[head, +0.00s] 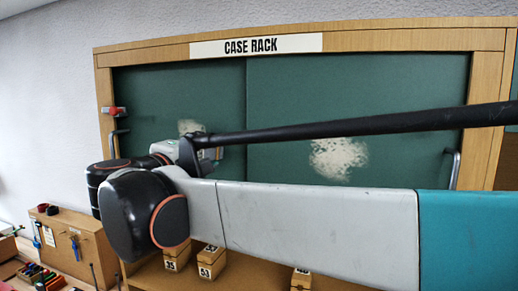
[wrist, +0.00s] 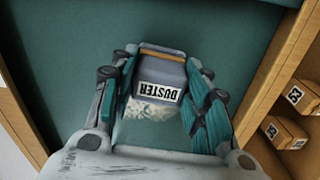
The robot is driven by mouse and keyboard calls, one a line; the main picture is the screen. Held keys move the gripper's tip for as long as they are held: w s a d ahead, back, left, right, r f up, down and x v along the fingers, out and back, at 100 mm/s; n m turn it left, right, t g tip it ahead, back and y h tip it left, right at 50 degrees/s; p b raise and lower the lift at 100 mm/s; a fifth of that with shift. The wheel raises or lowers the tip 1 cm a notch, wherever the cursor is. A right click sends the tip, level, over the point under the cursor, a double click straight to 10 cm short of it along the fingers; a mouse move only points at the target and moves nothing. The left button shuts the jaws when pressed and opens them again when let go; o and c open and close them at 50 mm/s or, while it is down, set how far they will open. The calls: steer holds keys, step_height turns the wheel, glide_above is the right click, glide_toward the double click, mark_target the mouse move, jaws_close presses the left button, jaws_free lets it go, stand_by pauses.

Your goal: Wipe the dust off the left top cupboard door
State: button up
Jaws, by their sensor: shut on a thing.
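The left cupboard door (head: 150,90) is a green panel under the "CASE RACK" sign, with a pale dust patch (head: 190,127) on it. My arm and gripper cover its lower part in the head view. In the wrist view my gripper (wrist: 158,72) is shut on a grey block labelled "DUSTER" (wrist: 160,75), with a tan strip at its far edge. The duster is in front of the green panel. A pale dust patch (wrist: 150,111) shows right beside the labelled edge, between the fingers. I cannot tell whether the duster touches the door.
The right green door (head: 370,90) has a larger dust patch (head: 338,158) and a metal handle (head: 452,168). A red item (head: 115,111) and another handle (head: 117,142) are at the left edge. Numbered wooden blocks (head: 211,263) stand below. A wooden tool box (head: 70,240) is at lower left.

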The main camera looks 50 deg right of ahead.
steer(key=w+a+b, duration=0.1)
steer(key=w+a, duration=0.1)
steer(key=w, duration=0.4)
steer(key=shift+w+b, duration=0.3)
steer(key=shift+w, duration=0.05)
